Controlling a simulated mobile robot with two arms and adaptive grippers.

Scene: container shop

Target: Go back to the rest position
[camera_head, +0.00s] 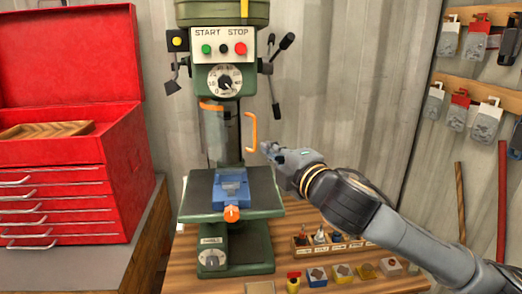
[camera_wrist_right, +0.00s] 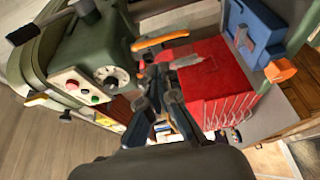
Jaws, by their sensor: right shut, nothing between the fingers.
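My right gripper (camera_head: 268,149) reaches in from the right, with its fingertips close to the orange handle (camera_head: 253,132) of the drill press (camera_head: 221,75). It is shut and holds nothing. I cannot tell whether the fingertips touch the handle. In the right wrist view the gripper's fingers (camera_wrist_right: 160,76) show close together, with an orange handle (camera_wrist_right: 160,40) just beyond them. A blue vise (camera_head: 231,185) with an orange knob sits on the dark press table, below and to the left of the gripper. My left gripper is not in view.
A red toolbox (camera_head: 55,185) with an open lid stands at left. Several small parts and a wooden holder (camera_head: 330,243) lie on the bench below my right arm. The corrugated wall behind the arm is bare.

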